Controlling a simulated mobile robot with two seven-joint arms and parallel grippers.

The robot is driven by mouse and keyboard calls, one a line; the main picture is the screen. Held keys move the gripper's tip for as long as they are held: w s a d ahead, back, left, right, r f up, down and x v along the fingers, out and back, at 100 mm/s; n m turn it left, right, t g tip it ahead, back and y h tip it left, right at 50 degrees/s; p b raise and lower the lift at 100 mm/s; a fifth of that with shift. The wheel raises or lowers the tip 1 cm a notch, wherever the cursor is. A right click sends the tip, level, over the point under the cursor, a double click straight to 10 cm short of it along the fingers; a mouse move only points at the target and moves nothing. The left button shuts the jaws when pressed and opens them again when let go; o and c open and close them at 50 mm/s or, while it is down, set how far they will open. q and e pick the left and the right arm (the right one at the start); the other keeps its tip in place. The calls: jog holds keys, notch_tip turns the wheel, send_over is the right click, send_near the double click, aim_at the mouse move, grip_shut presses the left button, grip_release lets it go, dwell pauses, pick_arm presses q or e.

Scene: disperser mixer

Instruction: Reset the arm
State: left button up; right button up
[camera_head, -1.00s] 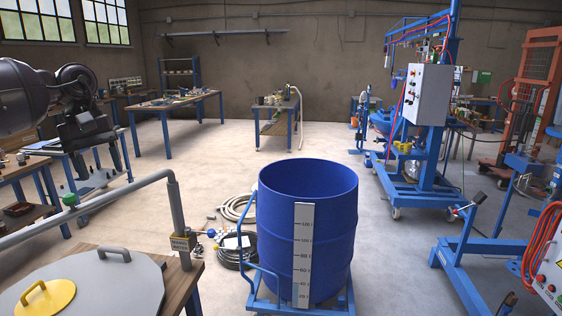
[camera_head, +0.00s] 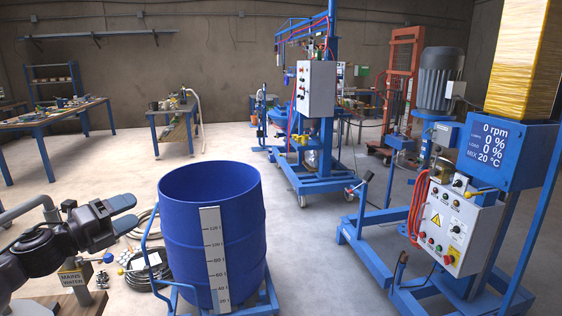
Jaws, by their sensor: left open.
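My left gripper (camera_head: 124,212) comes in from the left on its dark arm (camera_head: 60,240). Its two blue fingers are apart and nothing shows between them. It is in the air to the left of the blue drum (camera_head: 212,240), apart from it in the picture. The drum stands upright on a blue wheeled frame and has a white scale strip (camera_head: 215,262) on its front. My right gripper is not in view.
The disperser mixer's control box (camera_head: 459,227), screen (camera_head: 492,142) and grey motor (camera_head: 442,80) stand at right. A second blue machine (camera_head: 318,100) stands behind. Coiled hoses (camera_head: 150,268) lie left of the drum. Workbenches (camera_head: 45,115) are at back left. Open floor lies between.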

pick_arm(q)
jog(key=s+d+f+n+t+y, duration=0.1)
jog(key=s+f+n+y, duration=0.3)
jog(key=f+n, duration=0.6)
jog(key=s+d+f+n+y, duration=0.1)
jog(key=s+f+n+y, duration=0.3)
jog(key=f+n, duration=0.65)
jog(key=s+d+f+n+g+y, duration=0.1)
jog(key=s+f+n, duration=0.3)
jog(key=s+f, duration=0.4)
jog(key=s+d+f+n+g+y, duration=0.2)
jog(key=s+d+f+n, duration=0.1)
jog(key=s+f, duration=0.6)
jog(key=s+n, duration=0.1)
jog(key=s, duration=0.2)
jog(key=shift+s+g+y, duration=0.2)
jog(key=shift+g+y, duration=0.1)
jog(key=shift+g, duration=0.1)
